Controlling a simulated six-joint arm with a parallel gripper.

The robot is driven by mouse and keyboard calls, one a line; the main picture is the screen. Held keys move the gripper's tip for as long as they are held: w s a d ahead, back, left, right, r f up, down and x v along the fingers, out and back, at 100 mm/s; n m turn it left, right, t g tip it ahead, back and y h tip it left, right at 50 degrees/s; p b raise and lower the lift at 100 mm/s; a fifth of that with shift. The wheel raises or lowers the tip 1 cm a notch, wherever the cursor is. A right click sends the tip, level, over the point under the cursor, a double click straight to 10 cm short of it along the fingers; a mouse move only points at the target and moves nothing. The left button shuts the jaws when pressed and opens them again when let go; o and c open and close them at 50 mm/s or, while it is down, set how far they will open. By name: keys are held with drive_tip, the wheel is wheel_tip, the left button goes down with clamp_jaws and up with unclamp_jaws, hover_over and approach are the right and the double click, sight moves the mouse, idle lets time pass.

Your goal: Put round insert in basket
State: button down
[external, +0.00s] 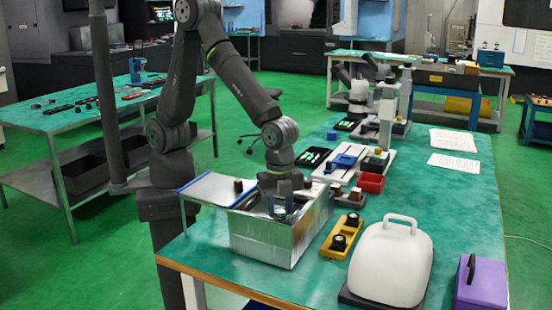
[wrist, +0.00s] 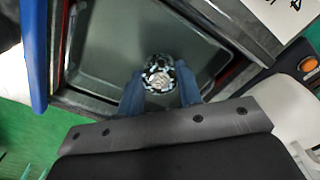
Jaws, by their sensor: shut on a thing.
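My gripper (external: 280,210) points down into the open top of a silver metal box (external: 265,246) near the table's front left. In the wrist view, the blue fingers of my gripper (wrist: 160,88) are shut on the shiny round insert (wrist: 158,75), one finger on each side. The box's grey interior (wrist: 110,60) lies beneath the insert. I cannot tell whether the insert touches the bottom. No separate basket can be made out; the box's inside is partly hidden by my gripper in the external view.
A flat lid with a dark knob (external: 238,186) lies at the box's left. A yellow holder with black round parts (external: 342,238) stands to the right, near a white cover with a handle (external: 391,262). A red bin (external: 370,182) and other fixtures stand farther back.

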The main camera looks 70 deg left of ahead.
sight(280, 211)
drive_tip(key=shift+f, duration=0.1)
drive_tip(key=c, duration=1)
unclamp_jaws()
wheel_tip(280, 211, up, 12)
drive_tip(key=shift+r, duration=0.15)
wheel_tip(280, 211, down, 12)
drive_tip(key=shift+r, duration=1.95)
